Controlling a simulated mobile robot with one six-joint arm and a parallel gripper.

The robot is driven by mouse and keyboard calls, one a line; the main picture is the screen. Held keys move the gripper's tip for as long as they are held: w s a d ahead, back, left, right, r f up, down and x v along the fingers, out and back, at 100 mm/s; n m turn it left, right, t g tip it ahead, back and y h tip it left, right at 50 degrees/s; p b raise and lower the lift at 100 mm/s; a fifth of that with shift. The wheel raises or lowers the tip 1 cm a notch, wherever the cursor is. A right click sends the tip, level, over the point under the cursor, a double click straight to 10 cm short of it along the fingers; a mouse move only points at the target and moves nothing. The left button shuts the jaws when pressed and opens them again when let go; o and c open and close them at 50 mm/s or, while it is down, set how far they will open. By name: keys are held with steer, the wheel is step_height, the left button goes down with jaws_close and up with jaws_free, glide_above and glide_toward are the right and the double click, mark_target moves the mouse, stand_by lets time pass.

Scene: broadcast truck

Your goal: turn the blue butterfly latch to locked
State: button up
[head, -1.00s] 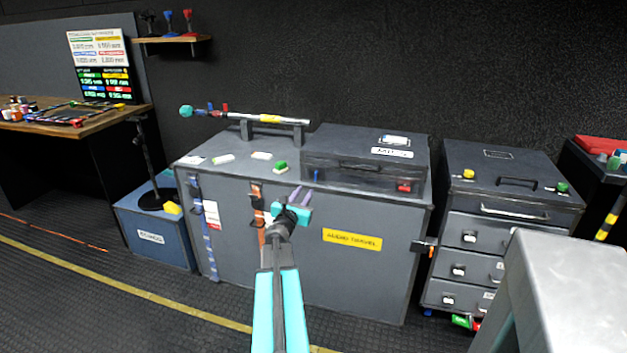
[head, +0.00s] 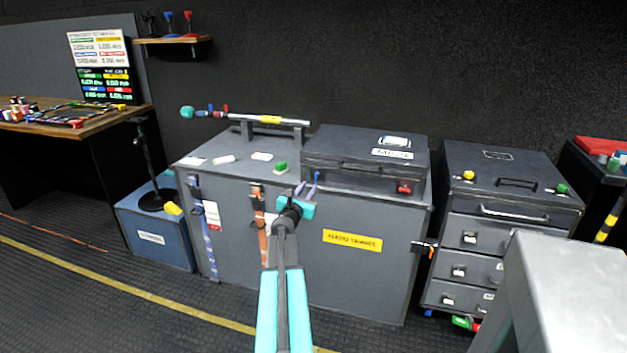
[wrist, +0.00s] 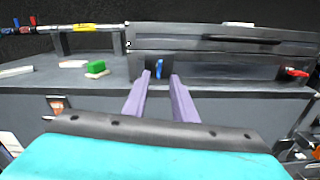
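The blue butterfly latch (head: 317,176) is a small upright tab on the front left of the dark case (head: 352,180). It also shows in the wrist view (wrist: 159,68), standing vertical between the two purple fingertips as seen from there. My gripper (head: 307,189) is open and empty, pointed at the latch from the front. In the wrist view its fingers (wrist: 160,78) have a clear gap between them. I cannot tell how far the tips are from the latch, or whether they touch it.
A red latch (head: 404,188) sits on the case's front right, lying more sideways. The case rests on a large grey trunk (head: 365,280). A green block (head: 280,168) lies to the left on the trunk top. A drawer cabinet (head: 500,240) stands right.

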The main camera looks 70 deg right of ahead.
mark_target(316, 176)
steer(key=shift+w+d+p, duration=0.15)
steer(key=shift+d+p, duration=0.1)
steer(key=shift+d, duration=2.05)
steer(key=shift+w+d+p, duration=0.1)
steer(key=shift+d+p, duration=0.15)
steer(key=shift+d, duration=2)
